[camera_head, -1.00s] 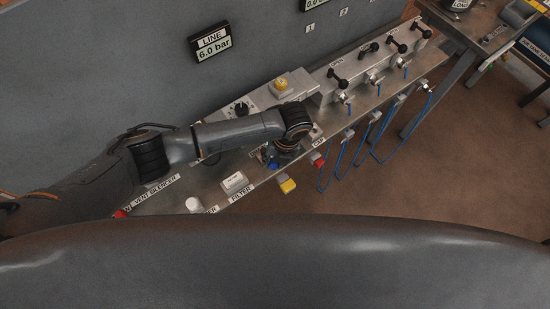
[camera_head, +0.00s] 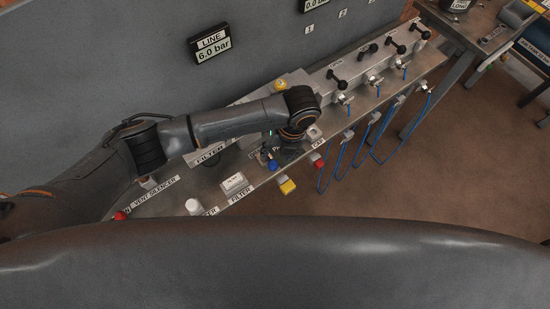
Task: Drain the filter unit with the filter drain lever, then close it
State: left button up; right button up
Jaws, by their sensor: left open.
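My left arm reaches over the bench from the left. My left gripper (camera_head: 268,154) hangs below its wrist, small and dark, above a blue knob or part (camera_head: 272,165); its jaws are open, and I cannot tell whether they touch anything. A white box (camera_head: 235,182) sits by the bench's front edge, behind a label reading FILTER (camera_head: 241,195). Another label reading FILTER (camera_head: 209,155) shows just below my forearm. I cannot make out the filter drain lever; it may be hidden by my arm or gripper. My right gripper is out of view.
A grey wall carries a display reading LINE 6.0 bar (camera_head: 211,45). A row of black-handled valves (camera_head: 370,70) with blue hoses stands at the right. A yellow button (camera_head: 281,86), a red knob (camera_head: 319,162) and a yellow tag (camera_head: 287,186) are near my wrist.

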pick_arm(q)
notch_tip(320, 180, up, 6)
jog(key=d, duration=0.1)
jog(key=shift+d, duration=0.15)
dwell(0.5)
